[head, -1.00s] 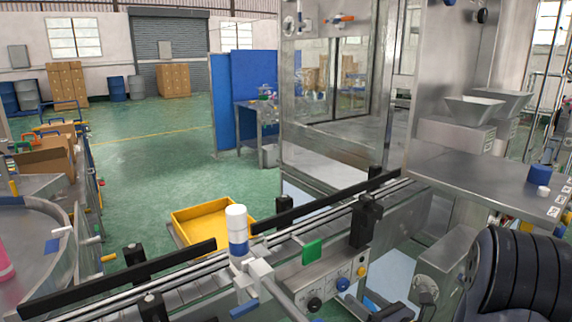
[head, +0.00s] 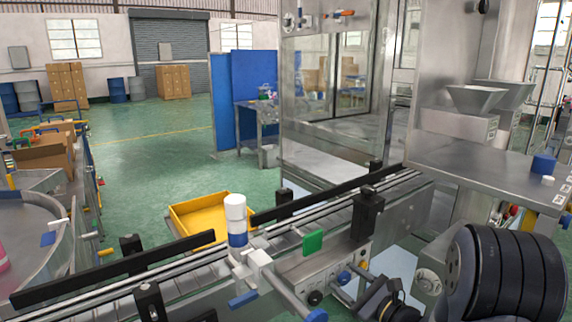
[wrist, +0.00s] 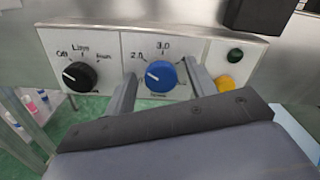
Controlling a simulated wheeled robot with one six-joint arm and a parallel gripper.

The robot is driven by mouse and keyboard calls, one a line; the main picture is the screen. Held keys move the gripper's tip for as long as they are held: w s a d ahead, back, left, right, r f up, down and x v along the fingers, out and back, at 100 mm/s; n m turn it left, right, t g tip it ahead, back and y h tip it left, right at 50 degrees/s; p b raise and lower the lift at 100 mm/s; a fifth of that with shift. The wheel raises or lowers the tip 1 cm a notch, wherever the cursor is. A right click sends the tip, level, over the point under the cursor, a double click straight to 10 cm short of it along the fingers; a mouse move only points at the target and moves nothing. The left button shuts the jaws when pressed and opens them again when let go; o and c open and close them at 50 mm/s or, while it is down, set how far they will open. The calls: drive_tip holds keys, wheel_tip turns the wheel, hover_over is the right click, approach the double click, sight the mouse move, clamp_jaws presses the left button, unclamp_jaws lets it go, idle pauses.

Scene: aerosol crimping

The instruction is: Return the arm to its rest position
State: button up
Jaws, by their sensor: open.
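In the wrist view, my gripper (wrist: 160,70) is open. Its two grey fingers stand on either side of the blue knob (wrist: 161,78) on a white control panel; contact cannot be told. The knob's white mark points to the left. In the head view, my arm (head: 505,275) curves in at the lower right. My dark wrist (head: 395,302) is low in front of the conveyor's panel, close to the blue knob (head: 345,278). The fingers are small and hard to make out there.
A black knob (wrist: 80,76) and green and yellow buttons (wrist: 230,84) flank the blue knob. A white-and-blue can (head: 237,222) stands upright at the conveyor. A yellow tray (head: 190,212) is behind it. A steel table (head: 470,168) is at the right, above my arm.

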drive_tip(key=n, duration=0.4)
drive_tip(key=v, duration=0.8)
drive_tip(key=shift+b, duration=0.35)
drive_tip(key=shift+s+a, duration=0.1)
drive_tip(key=shift+a, duration=0.05)
